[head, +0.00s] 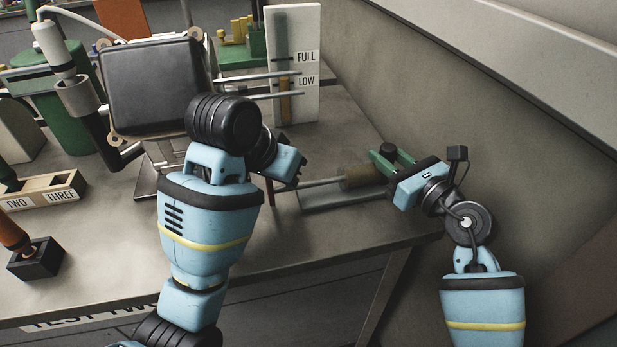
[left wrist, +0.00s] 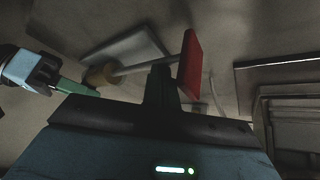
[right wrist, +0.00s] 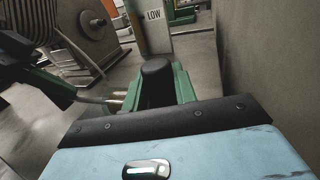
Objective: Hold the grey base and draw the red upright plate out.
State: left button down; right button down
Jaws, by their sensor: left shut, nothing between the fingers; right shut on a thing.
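The grey base (head: 345,200) lies flat on the table near its right edge, with a brown cylinder (head: 362,177) and a thin rod above it. The red plate (left wrist: 190,65) stands upright at the rod's end; in the head view only a dark red strip (head: 270,192) shows. My left gripper (left wrist: 162,76) is shut and empty, its tips close beside the plate; I cannot tell whether they touch it. In the head view its fingers are mostly hidden by the hand. My right gripper (head: 388,157) is shut on a black knob (right wrist: 157,68) at the cylinder's far end.
A white FULL/LOW gauge board (head: 308,40) stands behind, with rods reaching toward it. A dark panel (head: 150,85) on a stand is left of it. A TWO/THREE block (head: 45,192) is far left.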

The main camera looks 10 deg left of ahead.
pick_arm(q)
jog(key=shift+w+a, duration=0.2)
pick_arm(e)
jog(key=shift+a+f, duration=0.2)
jog(key=shift+f, duration=0.05)
pick_arm(q)
jog(key=shift+w+a+r, duration=0.15)
jog(key=shift+r, duration=1.05)
pick_arm(e)
jog(key=shift+w+a, duration=0.1)
jog(key=shift+a, duration=0.05)
jog(key=shift+r, duration=0.1)
pick_arm(q)
jog(key=r, duration=0.4)
jog(key=shift+d+r, duration=0.2)
jog(key=shift+r, duration=0.2)
pick_arm(e)
jog(key=shift+d, duration=0.2)
